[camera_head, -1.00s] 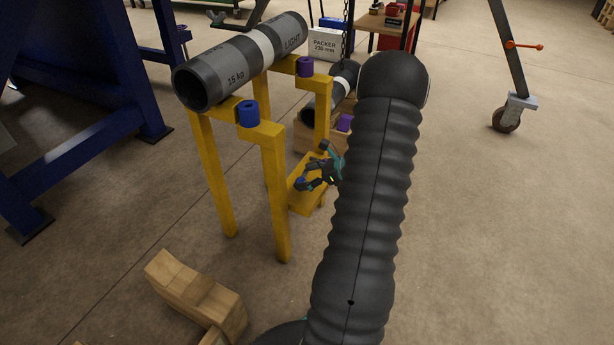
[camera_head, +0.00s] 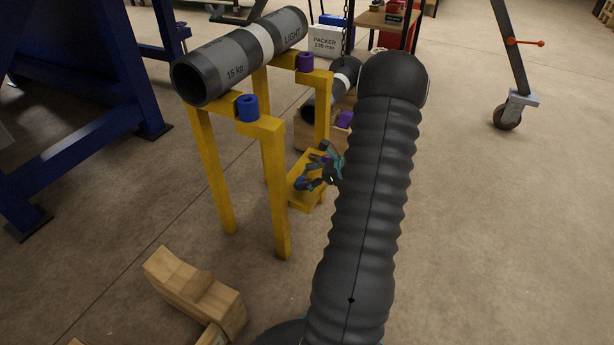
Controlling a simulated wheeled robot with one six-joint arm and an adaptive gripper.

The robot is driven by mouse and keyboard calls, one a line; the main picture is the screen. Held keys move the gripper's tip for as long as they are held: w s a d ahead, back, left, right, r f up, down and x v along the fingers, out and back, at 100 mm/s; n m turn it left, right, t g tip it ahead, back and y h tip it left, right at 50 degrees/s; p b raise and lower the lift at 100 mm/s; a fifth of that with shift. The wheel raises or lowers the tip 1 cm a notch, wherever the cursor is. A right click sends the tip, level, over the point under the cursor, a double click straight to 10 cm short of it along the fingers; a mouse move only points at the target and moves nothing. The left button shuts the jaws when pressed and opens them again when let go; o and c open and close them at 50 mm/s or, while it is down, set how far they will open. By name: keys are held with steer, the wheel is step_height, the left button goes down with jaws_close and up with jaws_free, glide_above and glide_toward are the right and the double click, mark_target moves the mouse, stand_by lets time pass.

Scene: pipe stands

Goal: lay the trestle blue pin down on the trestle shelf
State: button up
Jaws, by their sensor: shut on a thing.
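The yellow trestle (camera_head: 276,190) stands left of my arm. Its low yellow shelf (camera_head: 303,203) shows between the legs and my arm. My gripper (camera_head: 304,182) is over the shelf, close to its surface. It is shut on a small blue pin (camera_head: 299,184), most of which the fingers hide. I cannot tell whether the pin touches the shelf.
A grey pipe (camera_head: 235,58) marked 15 kg lies across the trestle top. A second dark pipe (camera_head: 318,101) and a purple block (camera_head: 344,120) are behind the shelf. Wooden blocks (camera_head: 195,287) lie on the floor in front. Open floor is to the right.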

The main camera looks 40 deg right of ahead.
steer(key=shift+f, duration=0.45)
stand_by(0.3)
steer(key=o, duration=1.1)
steer(key=shift+s+d+r, duration=0.1)
steer(key=shift+p+v, duration=0.85)
steer(key=shift+v, duration=1.5)
